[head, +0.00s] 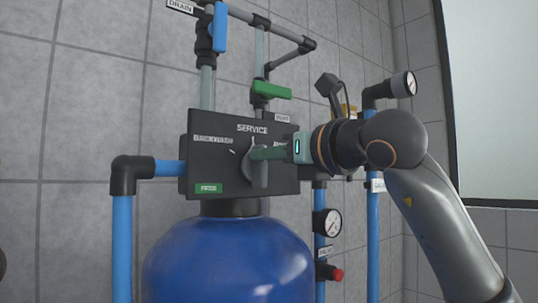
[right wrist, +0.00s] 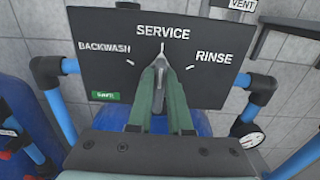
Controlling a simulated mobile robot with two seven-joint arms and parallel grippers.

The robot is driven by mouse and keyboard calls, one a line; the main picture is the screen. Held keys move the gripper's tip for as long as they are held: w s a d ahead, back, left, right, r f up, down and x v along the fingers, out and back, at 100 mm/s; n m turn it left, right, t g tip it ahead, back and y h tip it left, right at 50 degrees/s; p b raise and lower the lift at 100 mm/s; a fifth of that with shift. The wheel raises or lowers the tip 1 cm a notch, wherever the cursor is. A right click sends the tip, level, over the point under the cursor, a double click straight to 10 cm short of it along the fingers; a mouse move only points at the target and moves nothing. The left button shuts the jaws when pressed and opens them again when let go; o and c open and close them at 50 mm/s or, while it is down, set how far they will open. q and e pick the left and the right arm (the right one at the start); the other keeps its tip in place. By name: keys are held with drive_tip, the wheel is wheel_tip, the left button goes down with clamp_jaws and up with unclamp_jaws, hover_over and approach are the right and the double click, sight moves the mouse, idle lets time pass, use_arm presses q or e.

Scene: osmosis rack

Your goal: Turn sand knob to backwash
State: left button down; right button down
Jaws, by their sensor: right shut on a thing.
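The black control panel (head: 205,175) sits on top of the blue tank (head: 228,262). It is marked BACKWASH at left, SERVICE at top and RINSE at right. The grey knob (head: 259,170) is at the panel's middle, and in the right wrist view (right wrist: 161,58) its tip points up at SERVICE. My right gripper (head: 258,154) reaches in from the right. A green label (head: 208,188) is at the panel's lower left. My left gripper is not in view.
Blue pipes (head: 122,240) run on both sides of the tank. A blue-handled valve (head: 220,28) and a green-handled valve (head: 271,90) are above the panel. Gauges (head: 327,222) and a red knob (head: 336,274) are at the right. A tiled wall is behind.

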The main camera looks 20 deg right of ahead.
drive_tip(key=shift+n, duration=0.3)
drive_tip(key=n, duration=0.3)
drive_tip(key=a+n, duration=0.1)
drive_tip(key=n, duration=0.7)
drive_tip(key=shift+s+a+f, duration=0.25)
drive_tip(key=shift+s+f, duration=0.05)
drive_tip(key=shift+f, duration=0.1)
drive_tip(key=shift+n, duration=0.3)
drive_tip(key=c, duration=0.8)
unclamp_jaws()
drive_tip(key=shift+c, duration=0.2)
drive_tip(key=b+v, duration=0.3)
drive_tip(key=v, duration=0.9)
drive_tip(key=shift+s, duration=0.25)
drive_tip(key=shift+d, duration=0.1)
